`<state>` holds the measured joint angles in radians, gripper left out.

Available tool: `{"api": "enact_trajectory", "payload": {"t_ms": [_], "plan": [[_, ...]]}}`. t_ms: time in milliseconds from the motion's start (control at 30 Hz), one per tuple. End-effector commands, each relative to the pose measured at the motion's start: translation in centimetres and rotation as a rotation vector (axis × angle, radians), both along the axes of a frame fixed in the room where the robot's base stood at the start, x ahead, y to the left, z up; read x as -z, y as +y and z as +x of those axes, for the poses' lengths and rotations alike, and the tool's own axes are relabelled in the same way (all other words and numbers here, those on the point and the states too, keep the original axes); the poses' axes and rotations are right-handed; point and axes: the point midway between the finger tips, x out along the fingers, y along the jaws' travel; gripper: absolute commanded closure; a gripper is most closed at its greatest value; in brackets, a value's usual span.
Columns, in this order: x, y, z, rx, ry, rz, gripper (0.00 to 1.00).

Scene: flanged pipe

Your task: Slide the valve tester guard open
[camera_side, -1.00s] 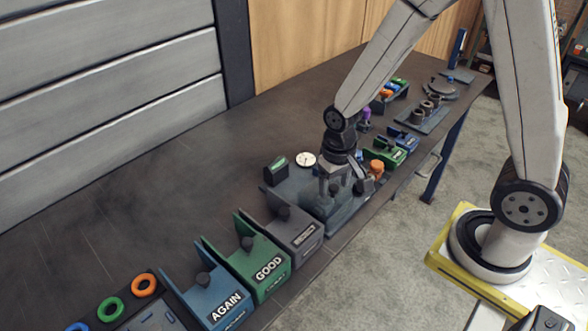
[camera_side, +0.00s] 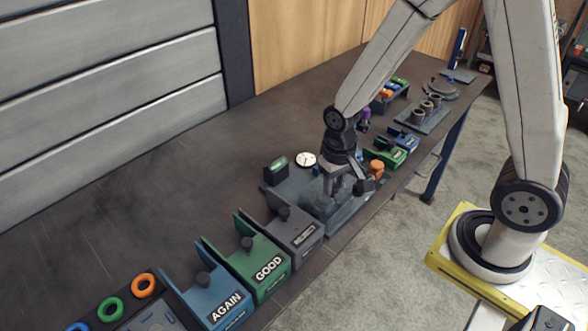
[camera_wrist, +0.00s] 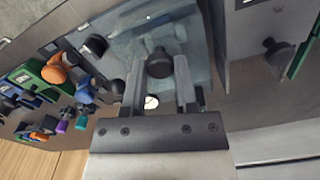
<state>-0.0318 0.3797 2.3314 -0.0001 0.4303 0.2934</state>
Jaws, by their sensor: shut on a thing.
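The valve tester (camera_side: 290,185) stands on the bench under my gripper (camera_side: 334,194), with a round white dial (camera_side: 306,160) at its back. Its guard (camera_wrist: 197,42) is a clear bluish panel, seen in the wrist view with a dark round knob (camera_wrist: 160,64) on it. My gripper also shows in the wrist view (camera_wrist: 157,72), its two fingers on either side of the knob and shut on it. In the side view the fingers and wrist hide the knob and part of the guard.
Grey, green GOOD (camera_side: 262,262) and blue AGAIN (camera_side: 215,295) bins stand close on the left. An orange knob (camera_side: 377,166), small blue and green bins (camera_side: 390,155) and a rack of pipe pieces (camera_side: 423,117) lie to the right. The bench behind the tester is clear.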

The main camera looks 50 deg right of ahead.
Motion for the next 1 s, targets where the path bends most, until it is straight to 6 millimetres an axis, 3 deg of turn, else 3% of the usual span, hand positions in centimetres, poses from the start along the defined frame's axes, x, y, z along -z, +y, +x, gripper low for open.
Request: {"api": "enact_trajectory", "payload": {"t_ms": [767,1000], "plan": [[-0.1,0.0,0.1,0.000,0.000,0.000,1.00],[0.0,0.0,1.8,0.000,-0.001,0.000,1.00]]}}
